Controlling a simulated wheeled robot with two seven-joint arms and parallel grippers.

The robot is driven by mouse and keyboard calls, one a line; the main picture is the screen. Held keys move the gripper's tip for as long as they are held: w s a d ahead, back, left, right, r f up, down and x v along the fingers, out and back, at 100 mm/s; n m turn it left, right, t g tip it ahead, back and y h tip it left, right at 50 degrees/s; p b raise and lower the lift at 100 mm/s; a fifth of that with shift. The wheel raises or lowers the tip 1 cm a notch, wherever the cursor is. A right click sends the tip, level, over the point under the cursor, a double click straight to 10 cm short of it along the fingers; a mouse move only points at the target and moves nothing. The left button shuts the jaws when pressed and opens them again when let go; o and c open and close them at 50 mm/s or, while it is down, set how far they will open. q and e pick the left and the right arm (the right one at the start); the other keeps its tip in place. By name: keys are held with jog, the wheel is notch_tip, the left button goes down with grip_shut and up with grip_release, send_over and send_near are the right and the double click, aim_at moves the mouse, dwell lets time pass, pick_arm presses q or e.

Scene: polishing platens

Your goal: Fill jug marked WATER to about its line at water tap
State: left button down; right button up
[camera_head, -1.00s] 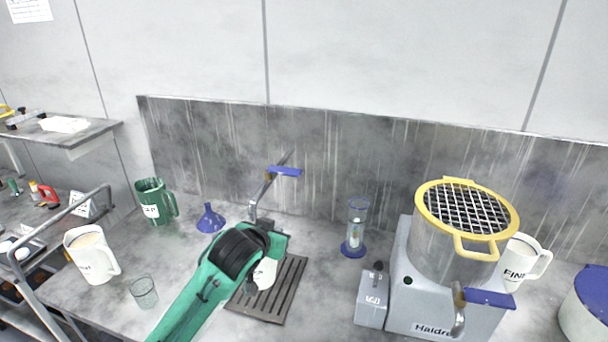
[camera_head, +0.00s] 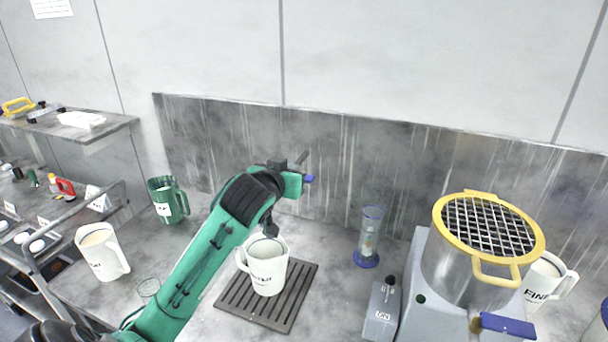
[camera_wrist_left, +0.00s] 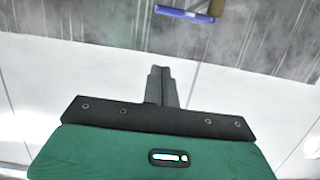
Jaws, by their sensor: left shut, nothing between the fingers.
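A white jug (camera_head: 268,272) stands upright on the dark slatted drain grate (camera_head: 238,302), its handle to the left. Its label is too small to read surely, and its fill level cannot be made out. The water tap is mostly hidden behind my left arm; the end of its blue lever (camera_head: 309,178) shows, and the lever also appears in the left wrist view (camera_wrist_left: 184,13). My left gripper (camera_head: 302,158) is raised above the jug, beside the lever. In the left wrist view its fingers (camera_wrist_left: 162,74) are shut and empty, with the lever beyond them. My right gripper is out of view.
A blue-based cylinder (camera_head: 369,238), a small grey box (camera_head: 382,312) and a machine with a yellow-rimmed sieve (camera_head: 488,232) stand right.

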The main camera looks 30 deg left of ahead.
pick_arm(q)
jog(key=w+a+f+p, duration=0.2)
jog(key=w+f+p, duration=0.2)
jog(key=w+f, duration=0.2)
jog(key=shift+w+p, duration=0.3)
jog(key=shift+w, duration=0.8)
jog(key=shift+f, duration=0.1)
